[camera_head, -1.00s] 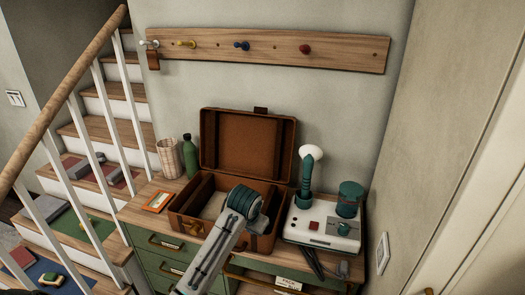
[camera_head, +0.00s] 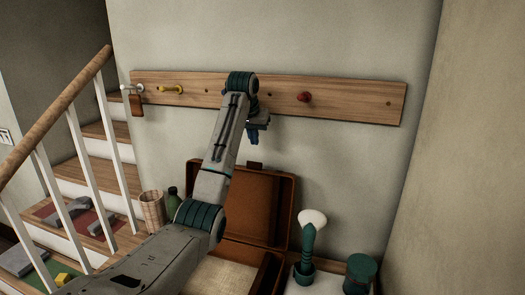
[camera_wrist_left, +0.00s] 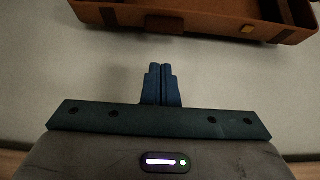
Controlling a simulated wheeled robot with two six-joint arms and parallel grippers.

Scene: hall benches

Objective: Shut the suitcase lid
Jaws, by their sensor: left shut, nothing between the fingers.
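The brown suitcase stands open on the cabinet top. Its lid (camera_head: 268,205) is raised upright near the wall, and its base (camera_head: 268,272) with a pale lining is partly hidden by my left arm. My left gripper (camera_head: 256,138) is above the lid's top edge, in front of the wall and below the peg rail. Its blue fingers are shut and empty. In the left wrist view the shut fingers (camera_wrist_left: 161,88) point toward the suitcase (camera_wrist_left: 192,25), seen along the top with a small yellow clasp, apart from the fingers. My right gripper is not in view.
A wooden peg rail (camera_head: 350,103) with coloured pegs is on the wall behind my gripper. A wicker cup (camera_head: 152,210) and green bottle (camera_head: 173,202) stand left of the suitcase. A white-headed brush (camera_head: 309,240) and teal jar (camera_head: 360,273) stand right. Stairs are at left.

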